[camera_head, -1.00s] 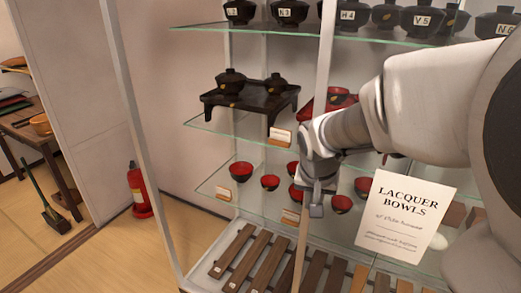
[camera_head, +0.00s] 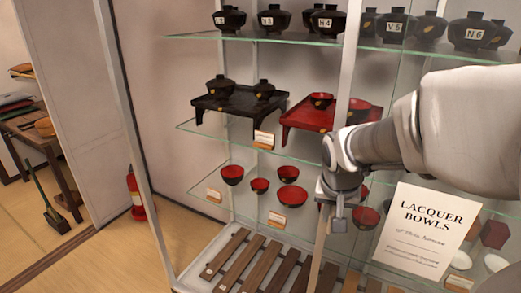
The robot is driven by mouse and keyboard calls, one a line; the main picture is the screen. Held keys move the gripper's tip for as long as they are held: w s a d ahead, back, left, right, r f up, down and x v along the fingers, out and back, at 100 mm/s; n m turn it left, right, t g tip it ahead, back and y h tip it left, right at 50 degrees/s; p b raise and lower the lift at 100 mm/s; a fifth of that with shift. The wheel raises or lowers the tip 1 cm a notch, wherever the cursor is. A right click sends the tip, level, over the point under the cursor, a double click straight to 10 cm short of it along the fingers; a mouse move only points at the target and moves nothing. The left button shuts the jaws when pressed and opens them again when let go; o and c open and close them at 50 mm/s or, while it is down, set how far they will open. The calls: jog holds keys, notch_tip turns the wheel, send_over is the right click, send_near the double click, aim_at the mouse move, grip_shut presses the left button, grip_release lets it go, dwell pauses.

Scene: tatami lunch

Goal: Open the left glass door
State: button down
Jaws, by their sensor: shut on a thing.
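The left glass door's upright frame edge (camera_head: 350,75) shows in the head view, right of the middle. Its clear pane is hard to make out. My gripper (camera_head: 334,205) is shut on this edge at about the height of the lower shelf. The wrist hides part of the edge, and the exact contact is small and partly hidden. A wide gap lies between this edge and the cabinet's left post (camera_head: 122,110). Shelves show through it. A "LACQUER BOWLS" sign (camera_head: 428,232) hangs right of my gripper, seemingly on the glass.
Glass shelves hold dark lidded bowls (camera_head: 273,20), a black tray (camera_head: 240,105), a red tray (camera_head: 300,117) and red bowls (camera_head: 289,174). Wooden slats (camera_head: 240,262) lie at the bottom. A fire extinguisher (camera_head: 137,192) stands left; floor (camera_head: 100,265) is clear in front.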

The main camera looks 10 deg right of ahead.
jog(key=shift+s+d, duration=0.15)
jog(key=c, duration=0.9)
grip_release()
jog(key=p+v, duration=0.3)
jog(key=v, duration=1.4)
jog(key=shift+r, duration=0.3)
